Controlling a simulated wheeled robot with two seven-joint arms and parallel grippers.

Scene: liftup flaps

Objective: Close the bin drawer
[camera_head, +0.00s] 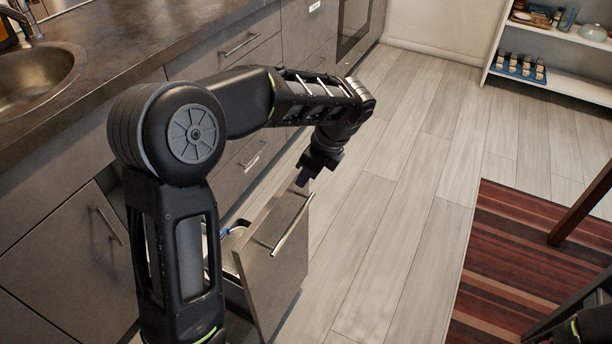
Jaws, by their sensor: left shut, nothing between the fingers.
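The bin drawer (262,268) stands pulled out from the grey cabinet row, with a dark front panel and a long metal bar handle (291,226). Part of its inside shows behind the panel, with something pale and a bit of blue; my left arm hides the rest. My left gripper (302,180) points down at the top far corner of the drawer front, its fingers shut with nothing between them. I cannot tell whether the fingertips touch the panel. A piece of my right arm shows at the bottom right corner; its gripper is out of the picture.
A dark countertop (120,45) with a round sink (35,80) runs along the left above closed cabinets. The wooden floor (400,200) right of the drawer is clear. A striped rug (520,260) with dark furniture legs lies at right. A white shelf (560,75) stands at the back.

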